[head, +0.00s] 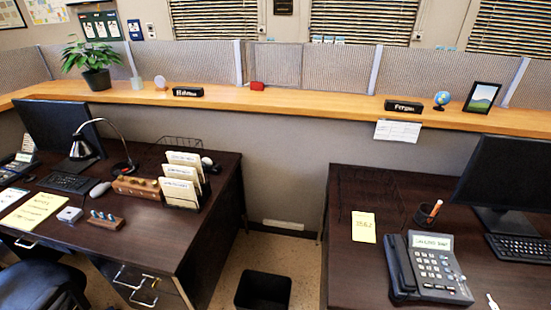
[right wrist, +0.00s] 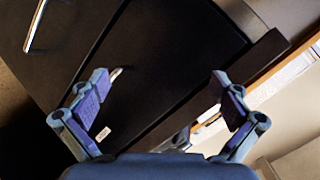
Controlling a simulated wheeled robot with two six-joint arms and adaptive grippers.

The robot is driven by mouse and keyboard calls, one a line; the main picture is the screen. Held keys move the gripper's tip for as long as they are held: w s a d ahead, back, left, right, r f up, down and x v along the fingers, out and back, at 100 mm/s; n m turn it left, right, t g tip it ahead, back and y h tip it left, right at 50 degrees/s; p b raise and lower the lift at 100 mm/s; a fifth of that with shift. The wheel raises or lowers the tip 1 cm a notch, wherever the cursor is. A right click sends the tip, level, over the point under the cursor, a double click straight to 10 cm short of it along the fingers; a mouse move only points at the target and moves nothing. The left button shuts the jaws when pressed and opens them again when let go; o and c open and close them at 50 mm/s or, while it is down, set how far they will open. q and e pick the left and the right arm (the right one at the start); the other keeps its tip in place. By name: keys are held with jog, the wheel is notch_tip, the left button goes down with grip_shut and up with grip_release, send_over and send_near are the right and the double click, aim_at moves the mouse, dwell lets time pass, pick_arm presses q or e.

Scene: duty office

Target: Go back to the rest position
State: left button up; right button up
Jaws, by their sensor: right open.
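My right gripper (right wrist: 165,105) shows in the right wrist view with its two blue-grey fingers spread wide apart. It is open and nothing is between the fingers. Beyond it is a dark desk front with a metal handle (right wrist: 36,25), seen at a tilt. Neither gripper shows in the head view, and my left gripper is out of sight.
A dark desk (head: 150,225) stands left with a lamp (head: 84,146) and file holder (head: 182,180). Another desk (head: 350,275) stands right with a phone (head: 428,268) and monitor (head: 505,175). A black bin (head: 263,290) sits between them. A wooden ledge (head: 320,104) runs behind.

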jog(key=s+f+n+g+b, duration=0.1)
jog(key=s+f+n+g, duration=0.3)
jog(key=f, duration=0.6)
jog(key=s+f+n+g+b, duration=0.1)
jog(key=s+f+n+g, duration=0.2)
jog(key=s+f, duration=0.55)
jog(key=s+f+n+g, duration=0.4)
jog(key=s+f, duration=0.4)
jog(key=s, duration=0.2)
jog(key=shift+a+f+n+y+b, duration=0.3)
jog(key=shift+a+f+n+b, duration=0.1)
jog(key=shift+n, duration=0.1)
